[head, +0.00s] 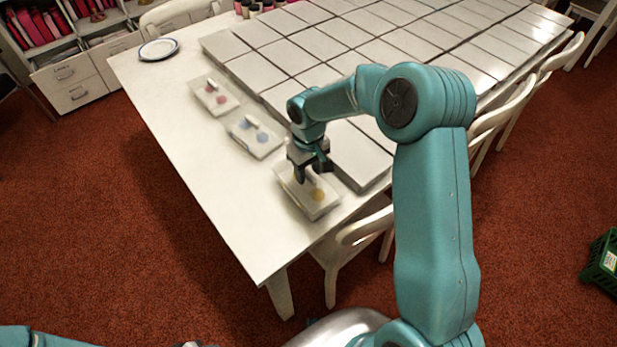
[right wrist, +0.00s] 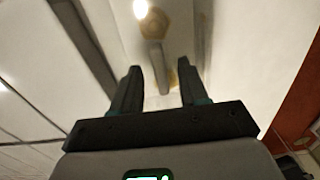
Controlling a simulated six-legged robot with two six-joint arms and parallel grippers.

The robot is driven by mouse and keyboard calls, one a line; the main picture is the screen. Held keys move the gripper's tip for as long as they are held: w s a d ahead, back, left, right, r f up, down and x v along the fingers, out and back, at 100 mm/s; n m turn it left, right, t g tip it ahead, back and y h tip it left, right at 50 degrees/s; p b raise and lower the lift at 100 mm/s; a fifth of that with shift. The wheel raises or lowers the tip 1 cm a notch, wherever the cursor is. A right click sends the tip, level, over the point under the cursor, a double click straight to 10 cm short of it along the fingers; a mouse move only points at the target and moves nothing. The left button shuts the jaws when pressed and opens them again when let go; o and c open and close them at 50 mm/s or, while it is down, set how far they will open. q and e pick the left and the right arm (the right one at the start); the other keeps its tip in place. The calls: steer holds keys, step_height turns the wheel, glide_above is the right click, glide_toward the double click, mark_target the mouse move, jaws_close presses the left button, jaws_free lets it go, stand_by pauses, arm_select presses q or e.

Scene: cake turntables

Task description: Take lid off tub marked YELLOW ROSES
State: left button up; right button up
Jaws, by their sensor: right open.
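Three shallow clear-lidded tubs stand in a row on the white table (head: 225,205). The nearest tub (head: 318,207) shows yellow shapes; the middle one (head: 255,135) shows blue, the far one (head: 213,95) pink. No label text is readable. My right gripper (head: 312,180) is open, fingers down, just above the yellow tub. In the right wrist view a pale bar-like handle (right wrist: 159,68) on the lid lies ahead of and between the open fingertips (right wrist: 158,78), with a yellow flower shape (right wrist: 154,24) behind it. I cannot tell whether the fingers touch the lid. My left gripper is not in view.
Flat grey-white boxes (head: 285,55) cover much of the table, one close beside the yellow tub. A blue-rimmed plate (head: 158,49) lies at the far left. Chairs (head: 350,240) stand along the right side. The table's left part is clear.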

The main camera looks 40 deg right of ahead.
jaws_close()
